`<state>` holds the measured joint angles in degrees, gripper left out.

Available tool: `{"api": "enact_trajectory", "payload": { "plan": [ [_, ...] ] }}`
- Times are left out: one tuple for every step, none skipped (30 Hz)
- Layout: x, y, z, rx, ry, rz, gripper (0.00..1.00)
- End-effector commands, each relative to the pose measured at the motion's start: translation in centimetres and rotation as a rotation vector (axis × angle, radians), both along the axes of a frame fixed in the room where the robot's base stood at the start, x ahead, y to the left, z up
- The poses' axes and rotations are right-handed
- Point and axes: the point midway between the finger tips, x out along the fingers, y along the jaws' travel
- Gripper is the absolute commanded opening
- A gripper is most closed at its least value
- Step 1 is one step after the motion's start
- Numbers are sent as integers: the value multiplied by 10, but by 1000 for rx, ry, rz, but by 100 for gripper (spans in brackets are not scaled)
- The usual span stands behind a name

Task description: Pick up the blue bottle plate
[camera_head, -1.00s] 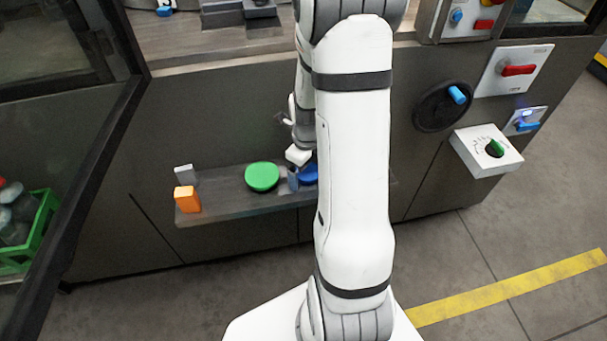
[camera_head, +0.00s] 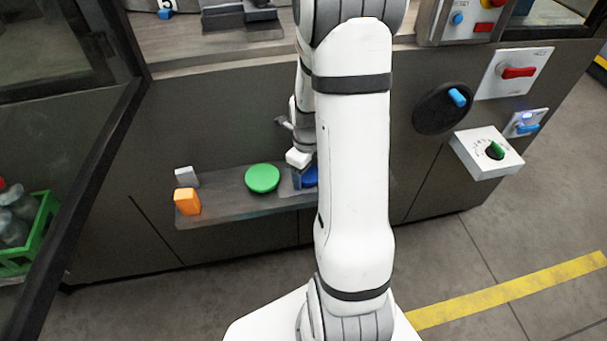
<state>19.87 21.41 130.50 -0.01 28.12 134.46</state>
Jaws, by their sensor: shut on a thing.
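A blue plate (camera_head: 310,177) is on the shelf, just right of the green disc, and my arm hides most of it. My gripper (camera_head: 298,180) is at the left edge of the blue plate, low over the shelf. Its dark fingers are partly in view and are shut on the blue plate. The plate's right side is hidden behind my white arm.
A green disc (camera_head: 262,178) lies on the narrow shelf (camera_head: 228,206). A grey block (camera_head: 186,176) and an orange block (camera_head: 188,201) stand at its left end. A panel with a dial (camera_head: 492,151) and a black wheel (camera_head: 441,108) are on the right. A green crate (camera_head: 42,232) stands far left.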

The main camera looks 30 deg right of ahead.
Motion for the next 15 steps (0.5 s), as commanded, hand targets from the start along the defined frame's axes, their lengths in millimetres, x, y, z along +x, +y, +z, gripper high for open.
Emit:
{"api": "enact_trajectory", "payload": {
  "plan": [
    [1,0,0,0,-1,-1,43],
    [1,0,1,0,-1,-1,43],
    [1,0,1,-1,-3,-1,43],
    [1,0,2,-1,-3,-1,43],
    [1,0,3,-1,-3,-1,43],
    [1,-1,5,-1,-4,-1,43],
    [1,-1,7,-1,-4,-1,43],
    [1,-1,10,-1,-4,-1,43],
    [1,-1,14,-1,-4,-1,43],
    [2,-1,17,-2,-5,-1,43],
    [2,-1,21,-2,-5,-1,43],
    [2,-1,27,-2,-7,-1,43],
    [2,-1,32,-2,-7,-1,43],
    [2,-1,37,-3,-8,-1,43],
    [2,-1,45,-2,-8,-1,43]
  ]
}}
